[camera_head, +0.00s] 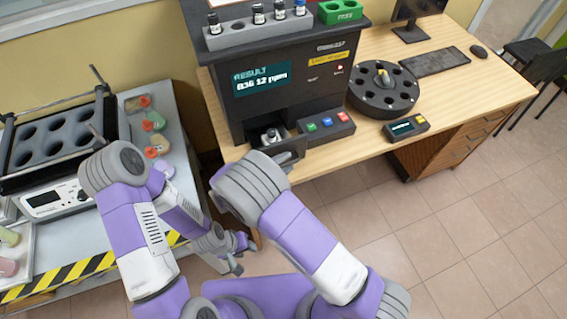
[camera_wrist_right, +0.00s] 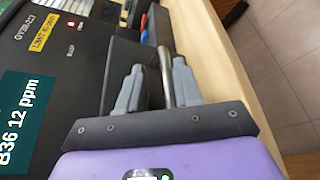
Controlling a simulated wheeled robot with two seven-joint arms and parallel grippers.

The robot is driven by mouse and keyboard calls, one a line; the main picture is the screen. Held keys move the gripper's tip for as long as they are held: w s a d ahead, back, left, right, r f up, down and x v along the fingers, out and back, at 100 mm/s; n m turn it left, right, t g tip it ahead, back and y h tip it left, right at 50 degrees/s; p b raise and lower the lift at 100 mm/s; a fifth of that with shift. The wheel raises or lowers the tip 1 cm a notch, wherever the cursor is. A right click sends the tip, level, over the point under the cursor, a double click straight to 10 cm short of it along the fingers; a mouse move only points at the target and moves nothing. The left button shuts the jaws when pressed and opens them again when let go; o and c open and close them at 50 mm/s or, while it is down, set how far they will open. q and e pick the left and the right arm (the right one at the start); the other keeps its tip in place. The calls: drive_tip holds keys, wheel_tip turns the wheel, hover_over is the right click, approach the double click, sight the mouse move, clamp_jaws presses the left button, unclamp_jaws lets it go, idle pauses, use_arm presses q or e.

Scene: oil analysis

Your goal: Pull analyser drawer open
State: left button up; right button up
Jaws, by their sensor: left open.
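The analyser (camera_head: 330,100) is a dark box on the wooden desk, its screen reading "RESULT B36 12 ppm". Low on its front, the dark drawer (camera_head: 290,152) seems to stand out a little, with a small vial (camera_head: 271,135) behind its front panel. My right wrist covers part of it. In the right wrist view, my right gripper (camera_wrist_right: 157,88) has its fingers apart on either side of a metal handle bar (camera_wrist_right: 166,75). The bar lies nearer the right finger, with a gap to the left one. My left gripper (camera_head: 243,256) is open and empty, low and away from the analyser.
A button panel (camera_head: 326,126) sits right of the drawer. Vials in a grey rack (camera_head: 258,33) stand on top. A grey bench (camera_head: 90,245) is at left. Open floor lies in front.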

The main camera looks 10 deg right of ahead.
wheel_tip(320, 180, up, 8)
drive_tip(key=shift+a+f+p, duration=0.1)
drive_tip(key=shift+f+p, duration=0.05)
drive_tip(key=shift+p, duration=0.75)
drive_tip(key=shift+r, duration=0.8)
drive_tip(key=shift+o, duration=0.2)
